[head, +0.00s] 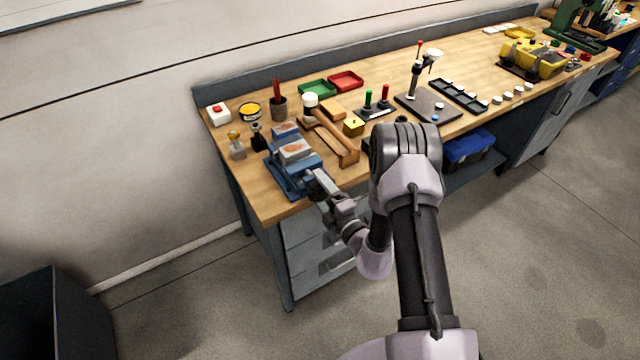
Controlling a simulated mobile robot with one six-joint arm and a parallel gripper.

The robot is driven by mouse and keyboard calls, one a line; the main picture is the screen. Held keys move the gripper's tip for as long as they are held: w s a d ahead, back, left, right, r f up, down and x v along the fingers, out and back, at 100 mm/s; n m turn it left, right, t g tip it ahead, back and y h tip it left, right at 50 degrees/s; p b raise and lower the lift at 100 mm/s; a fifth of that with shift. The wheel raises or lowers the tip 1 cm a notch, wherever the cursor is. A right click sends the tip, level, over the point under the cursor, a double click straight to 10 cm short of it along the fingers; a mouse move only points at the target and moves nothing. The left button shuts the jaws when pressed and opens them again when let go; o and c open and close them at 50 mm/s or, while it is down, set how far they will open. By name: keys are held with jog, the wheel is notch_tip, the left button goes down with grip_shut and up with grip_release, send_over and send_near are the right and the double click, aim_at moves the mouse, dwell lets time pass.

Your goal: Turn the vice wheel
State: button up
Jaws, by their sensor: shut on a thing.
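The blue vice (282,178) stands on the left front corner of the wooden bench. A pale block with a brownish patch (294,150) sits at its jaws. My gripper (314,182) reaches in from the lower right to the front end of the vice. It is shut on what appears to be the vice wheel. The wheel itself is hidden behind the gripper, so its turn angle cannot be told.
Red (346,81) and green (318,88) trays lie behind. Open floor lies before the bench.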

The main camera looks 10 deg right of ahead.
jog(key=m+p, duration=0.2)
jog(key=m, duration=0.3)
jog(key=shift+r+m+p, duration=0.15)
jog(key=shift+m+p, duration=0.15)
jog(key=shift+p, duration=0.1)
jog(key=m+p, duration=0.1)
jog(key=m, duration=0.5)
jog(key=shift+d+p, duration=0.15)
jog(key=shift+p, duration=0.25)
jog(key=m, duration=0.6)
jog(key=shift+d+m+p, duration=0.1)
jog(key=shift+m+p, duration=0.2)
jog(key=shift+p, duration=0.1)
jog(key=m, duration=0.5)
jog(key=shift+m, duration=0.3)
jog(key=o, duration=1.4)
jog(key=shift+w+d, duration=0.1)
